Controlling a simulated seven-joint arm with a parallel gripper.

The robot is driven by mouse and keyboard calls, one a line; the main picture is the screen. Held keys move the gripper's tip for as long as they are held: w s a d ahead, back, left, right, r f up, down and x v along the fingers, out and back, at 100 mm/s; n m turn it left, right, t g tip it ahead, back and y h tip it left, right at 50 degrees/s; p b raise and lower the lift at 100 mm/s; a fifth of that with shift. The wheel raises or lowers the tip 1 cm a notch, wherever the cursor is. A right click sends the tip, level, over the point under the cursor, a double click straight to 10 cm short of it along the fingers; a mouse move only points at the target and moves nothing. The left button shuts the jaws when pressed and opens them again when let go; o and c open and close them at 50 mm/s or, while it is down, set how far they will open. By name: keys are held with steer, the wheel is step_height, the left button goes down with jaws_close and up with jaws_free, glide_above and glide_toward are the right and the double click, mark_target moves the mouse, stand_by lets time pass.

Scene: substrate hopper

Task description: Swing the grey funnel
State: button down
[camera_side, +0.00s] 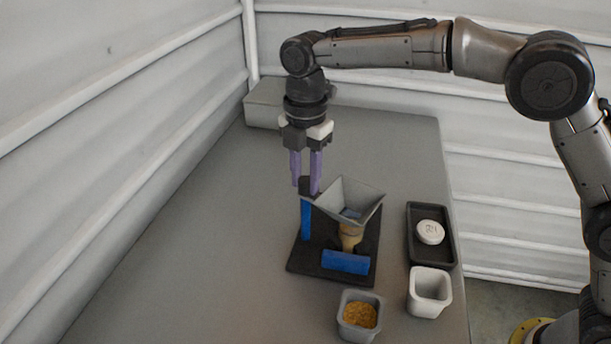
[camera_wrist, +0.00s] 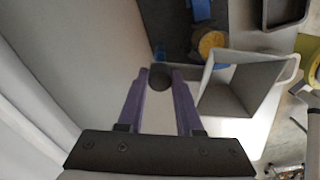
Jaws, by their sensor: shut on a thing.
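The grey funnel (camera_side: 366,205), a square open hopper, sits tilted above a black base plate (camera_side: 302,262). It also shows in the wrist view (camera_wrist: 262,75). A blue post (camera_side: 305,222) stands on the plate to its left. My gripper (camera_side: 307,187), with purple fingers, reaches down at the post's top, left of the funnel. In the wrist view its fingertips (camera_wrist: 161,76) are shut on a dark round knob (camera_wrist: 160,79). A tan jar-like part (camera_side: 350,238) stands under the funnel, behind a blue block (camera_side: 345,263).
A black tray (camera_side: 447,255) with a white round lid (camera_side: 430,232) lies right of the plate. An empty-looking white cup (camera_side: 426,306) and a grey cup (camera_side: 358,333) of yellow grains stand in front. A grey box (camera_side: 263,104) is at the back. The table's left side is clear.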

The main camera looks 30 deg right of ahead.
steer(key=m, duration=0.6)
steer(key=shift+m, duration=0.4)
steer(key=m, duration=0.7)
steer(key=c, duration=0.7)
jaws_free()
steer(key=shift+r, duration=3.5)
steer(key=shift+d, duration=0.1)
